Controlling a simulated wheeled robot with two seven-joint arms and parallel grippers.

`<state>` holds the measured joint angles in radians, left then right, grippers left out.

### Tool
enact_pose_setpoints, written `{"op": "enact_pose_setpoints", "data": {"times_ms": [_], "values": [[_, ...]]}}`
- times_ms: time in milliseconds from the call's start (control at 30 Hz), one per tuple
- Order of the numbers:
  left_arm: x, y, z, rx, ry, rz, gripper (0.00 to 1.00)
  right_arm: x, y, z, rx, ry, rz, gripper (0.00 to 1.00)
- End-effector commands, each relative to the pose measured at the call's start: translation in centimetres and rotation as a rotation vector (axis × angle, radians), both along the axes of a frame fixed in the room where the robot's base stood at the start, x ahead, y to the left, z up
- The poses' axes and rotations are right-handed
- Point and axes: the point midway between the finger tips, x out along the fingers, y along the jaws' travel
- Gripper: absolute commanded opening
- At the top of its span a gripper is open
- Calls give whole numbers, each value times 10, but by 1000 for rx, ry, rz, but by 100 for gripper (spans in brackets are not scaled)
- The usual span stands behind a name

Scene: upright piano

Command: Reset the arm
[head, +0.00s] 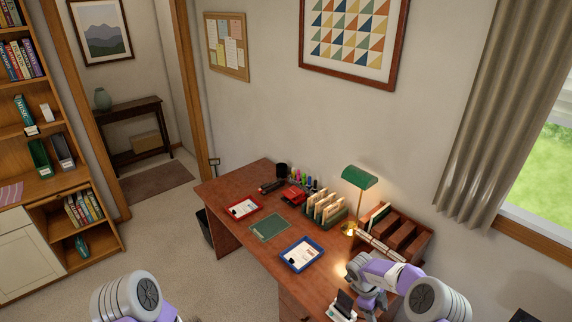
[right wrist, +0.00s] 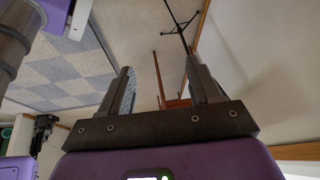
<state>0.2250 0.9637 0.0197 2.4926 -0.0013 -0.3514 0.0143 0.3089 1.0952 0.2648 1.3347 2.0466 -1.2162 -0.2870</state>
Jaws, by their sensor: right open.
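My right gripper (right wrist: 160,78) shows in the right wrist view. Its two dark fingers stand well apart and nothing is between them; carpet and wall lie beyond. In the head view, my right arm (head: 380,275) is bent above the near right end of the desk (head: 228,190). I cannot make out its fingers clearly there. My left arm (head: 130,298) shows only as a grey and purple joint at the bottom left edge. My left gripper is out of view.
The desk holds a red-rimmed tray (head: 242,207), a blue-rimmed tray (head: 301,254), a green mat (head: 269,227), a file sorter (head: 328,208) and a green lamp (head: 360,177). A bookshelf (head: 62,196) stands left. Carpet between them is clear. A thin black stand (right wrist: 184,30) shows in the wrist view.

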Motion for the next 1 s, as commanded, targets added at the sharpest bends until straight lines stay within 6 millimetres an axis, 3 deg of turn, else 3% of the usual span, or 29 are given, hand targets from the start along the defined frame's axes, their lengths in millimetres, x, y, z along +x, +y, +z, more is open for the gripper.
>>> {"op": "enact_pose_setpoints", "data": {"times_ms": [333, 467, 567, 667, 767, 900, 1000], "values": [[1, 0, -36, 0, -1, 0, 45, 6, -8, -55, -139, -93, 405, 63], [1, 0, -57, 0, -1, 0, 45, 6, 8, -89, -153, -140, 683, 63], [2, 0, -74, 0, -2, 1, 45, -2, 33, -116, -122, -171, 925, 63], [2, 0, -90, 0, -2, 1, 45, -21, 65, -143, -51, -191, 1164, 63], [2, 0, -106, 0, -2, 1, 45, -53, 100, -168, 56, -197, 1399, 63], [2, 0, -127, 0, -2, 1, 45, -118, 148, -196, 253, -187, 1703, 63], [2, 0, -139, 0, -2, 1, 45, -168, 174, -206, 398, -170, 1874, 63]]}}
